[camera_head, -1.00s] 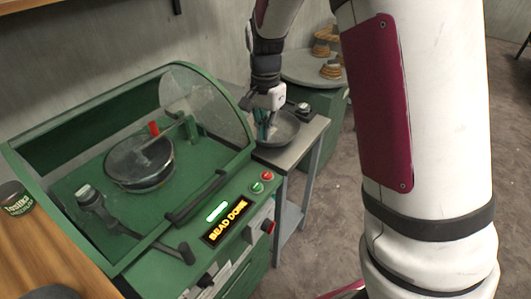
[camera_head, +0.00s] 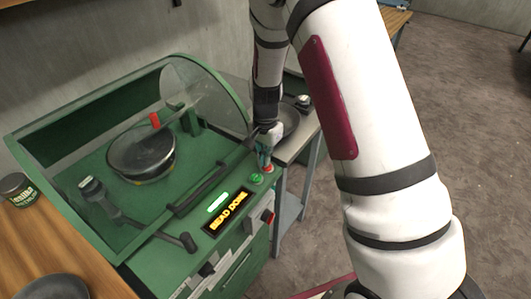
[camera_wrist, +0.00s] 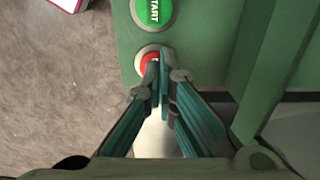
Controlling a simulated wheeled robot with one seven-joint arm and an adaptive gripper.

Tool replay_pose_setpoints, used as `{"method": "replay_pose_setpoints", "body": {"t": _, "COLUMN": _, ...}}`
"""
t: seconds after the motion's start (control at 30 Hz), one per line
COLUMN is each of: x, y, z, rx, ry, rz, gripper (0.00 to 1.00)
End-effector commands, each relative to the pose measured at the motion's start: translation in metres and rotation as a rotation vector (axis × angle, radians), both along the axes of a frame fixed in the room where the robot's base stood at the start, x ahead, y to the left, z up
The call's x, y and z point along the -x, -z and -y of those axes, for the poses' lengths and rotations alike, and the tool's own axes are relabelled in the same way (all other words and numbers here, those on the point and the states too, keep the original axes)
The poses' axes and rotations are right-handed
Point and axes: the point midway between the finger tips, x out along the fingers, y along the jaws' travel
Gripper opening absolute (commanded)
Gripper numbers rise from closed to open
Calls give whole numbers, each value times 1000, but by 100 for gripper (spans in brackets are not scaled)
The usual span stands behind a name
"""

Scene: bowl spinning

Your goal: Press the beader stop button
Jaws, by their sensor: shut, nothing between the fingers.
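The green beader machine (camera_head: 185,222) has a display reading "BEAD DONE" (camera_head: 228,214). Its green start button (camera_head: 257,179) sits on the front panel, and the label START on the button (camera_wrist: 154,10) is readable in the wrist view. The red stop button (camera_wrist: 147,60) lies beside it, partly covered by my fingers in the wrist view. My gripper (camera_head: 267,166) is shut and empty, pointing down at the red button. In the wrist view my fingertips (camera_wrist: 160,78) overlap the red button's edge; whether they touch it cannot be told.
A clear curved guard covers the beader, with a dark bowl (camera_head: 142,155) inside. Another bowl (camera_head: 286,122) rests on the side table (camera_head: 303,140) behind my gripper. A red knob (camera_head: 268,216) sticks out of the front panel. A tin (camera_head: 17,188) stands at left.

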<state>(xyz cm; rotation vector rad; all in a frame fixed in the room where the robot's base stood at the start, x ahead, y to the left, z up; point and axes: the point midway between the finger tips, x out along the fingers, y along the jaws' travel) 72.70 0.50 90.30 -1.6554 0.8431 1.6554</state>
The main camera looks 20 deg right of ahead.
Motion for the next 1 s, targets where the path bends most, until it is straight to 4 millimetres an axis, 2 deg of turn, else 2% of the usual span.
{"method": "replay_pose_setpoints", "body": {"t": 0.27, "x": 0, "y": 1, "z": 0, "rx": 0, "ry": 0, "rz": 0, "gripper": 0}}
{"method": "replay_pose_setpoints", "body": {"t": 0.47, "x": 0, "y": 21, "z": 0, "rx": 0, "ry": 2, "rz": -2, "gripper": 0}}
{"method": "replay_pose_setpoints", "body": {"t": 0.73, "x": 2, "y": 24, "z": 0, "rx": 1, "ry": 1, "rz": -7, "gripper": 0}}
{"method": "replay_pose_setpoints", "body": {"t": 0.87, "x": 3, "y": 20, "z": 1, "rx": 1, "ry": 1, "rz": -7, "gripper": 0}}
{"method": "replay_pose_setpoints", "body": {"t": 1.0, "x": 7, "y": 3, "z": 6, "rx": 0, "ry": 1, "rz": -1, "gripper": 0}}
